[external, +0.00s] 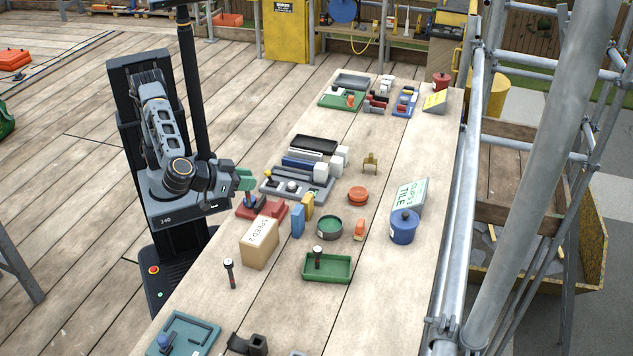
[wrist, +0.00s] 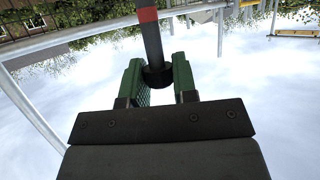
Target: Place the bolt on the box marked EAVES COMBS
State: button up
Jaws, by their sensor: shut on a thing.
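My gripper (wrist: 159,85) has green jaws shut on the black head of a dark bolt (wrist: 151,40) with a red band. Its shaft points away from the jaws, up in the wrist view. In the external view my gripper (external: 246,180) is above the left edge of the table, and I cannot make out the held bolt there. I cannot read EAVES COMBS on any box. A brown box (external: 257,255) has a label that looks like SPEED 2.
A red block (external: 270,211) with a blue piece lies just below my gripper. A grey rack (external: 300,190), green tray (external: 340,277), blue pot (external: 404,228) and TILE CLIPS sign (external: 411,196) stand nearby. Scaffold poles (external: 468,170) line the right side. Bare wood lies between the items.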

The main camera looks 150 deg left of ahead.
jog(key=w+f, duration=0.1)
jog(key=f, duration=0.1)
jog(key=w+f, duration=0.1)
jog(key=f, duration=0.1)
jog(key=w+a+f, duration=0.1)
jog(key=f, duration=0.2)
jog(key=shift+p, duration=0.35)
jog(key=shift+f+b, duration=0.15)
jog(key=shift+b, duration=0.2)
jog(key=o, duration=0.9)
jog(key=shift+r, duration=0.2)
